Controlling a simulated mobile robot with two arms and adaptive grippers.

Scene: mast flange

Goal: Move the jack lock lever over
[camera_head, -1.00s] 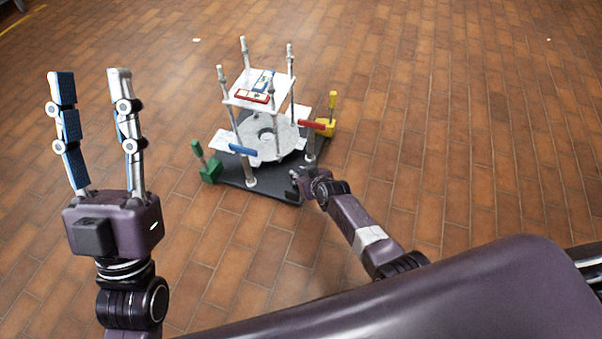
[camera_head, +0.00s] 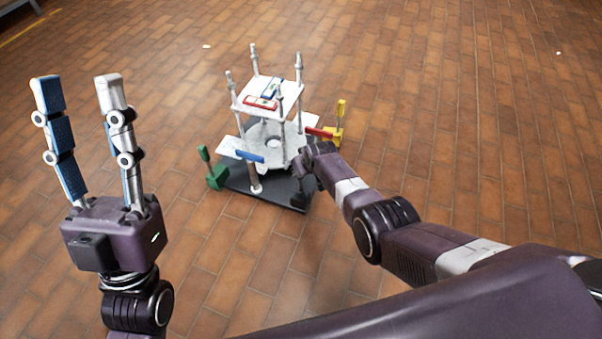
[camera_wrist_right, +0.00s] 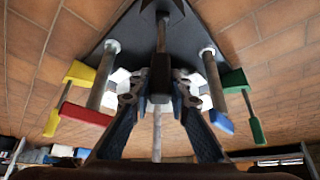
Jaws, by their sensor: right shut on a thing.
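A stand with a dark base plate (camera_head: 270,190) stands on the floor in the head view. It carries a blue lever (camera_head: 249,156), a red lever (camera_head: 319,133), a green-handled piece (camera_head: 213,170) and a yellow-handled piece (camera_head: 340,125). Which one is the jack lock lever I cannot tell. My right gripper (camera_head: 303,178) is at the stand's near right edge. In the right wrist view its fingers (camera_wrist_right: 160,95) close on a dark upright piece (camera_wrist_right: 160,75) at the middle of the stand's near side. My left gripper (camera_head: 77,80) is open and empty, fingers up, left of the stand.
A white upper plate (camera_head: 268,98) with red and blue pieces sits between several grey posts (camera_head: 228,90). A round grey disc (camera_head: 272,143) lies below it. The brown tiled floor (camera_head: 450,100) around the stand is clear.

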